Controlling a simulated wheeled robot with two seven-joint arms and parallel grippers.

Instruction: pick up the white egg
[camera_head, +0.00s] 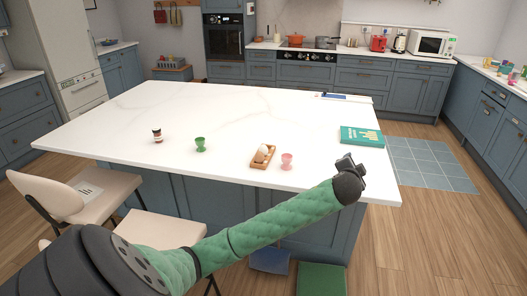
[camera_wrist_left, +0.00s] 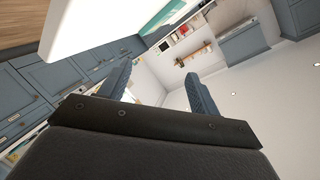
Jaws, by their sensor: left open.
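My left arm reaches across from the lower left. Its gripper (camera_head: 355,167) is in front of the island's front edge, to the right of the egg and well apart from it. In the left wrist view my left gripper (camera_wrist_left: 158,88) has its two fingers spread with nothing between them. My right gripper is not in view.
A pink egg cup (camera_head: 287,162) stands just right of the tray. A green egg cup (camera_head: 200,144) and a small dark-lidded jar (camera_head: 158,136) stand to its left. A green book (camera_head: 362,137) lies at the right edge. The island top (camera_head: 220,110) behind the tray is clear.

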